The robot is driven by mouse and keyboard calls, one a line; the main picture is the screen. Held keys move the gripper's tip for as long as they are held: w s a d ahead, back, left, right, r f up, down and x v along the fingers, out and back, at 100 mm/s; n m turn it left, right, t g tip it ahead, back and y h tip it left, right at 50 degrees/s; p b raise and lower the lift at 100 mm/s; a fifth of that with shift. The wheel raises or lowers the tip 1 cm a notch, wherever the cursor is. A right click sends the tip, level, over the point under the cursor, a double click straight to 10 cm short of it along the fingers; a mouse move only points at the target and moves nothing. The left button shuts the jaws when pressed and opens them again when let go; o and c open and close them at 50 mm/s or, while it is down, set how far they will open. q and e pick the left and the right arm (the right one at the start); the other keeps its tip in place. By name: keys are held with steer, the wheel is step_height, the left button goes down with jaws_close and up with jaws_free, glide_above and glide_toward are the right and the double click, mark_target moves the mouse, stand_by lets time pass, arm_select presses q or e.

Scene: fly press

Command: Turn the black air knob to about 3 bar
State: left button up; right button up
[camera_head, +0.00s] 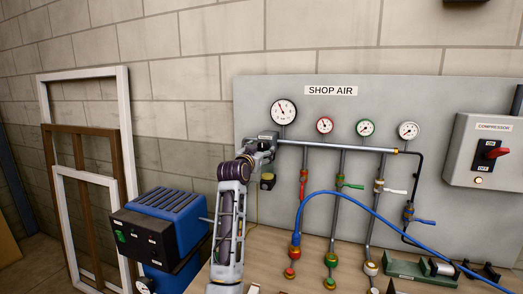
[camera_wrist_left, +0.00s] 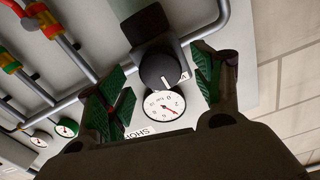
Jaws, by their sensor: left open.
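The black air knob (camera_wrist_left: 158,71) shows in the left wrist view, a round dial with a white mark near its lower right edge. My left gripper (camera_wrist_left: 159,75) is open, with one green-padded finger on each side of the knob; gaps show and I see no clear contact. In the head view my left gripper (camera_head: 264,146) is at the left end of the grey pipe and hides the knob. The large white gauge (camera_head: 284,111) is just above it; in the wrist view this gauge (camera_wrist_left: 164,105) appears upside down, with a red needle. My right gripper is out of view.
The SHOP AIR panel (camera_head: 330,90) carries smaller gauges and valves with red, green, white and blue handles. A blue hose (camera_head: 345,195) arcs in front. A compressor box (camera_head: 490,150) is at right, and a blue-black machine (camera_head: 160,225) stands left of my arm.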

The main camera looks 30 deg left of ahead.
arm_select(q)
steer(key=shift+x, duration=0.9)
steer(key=c, duration=1)
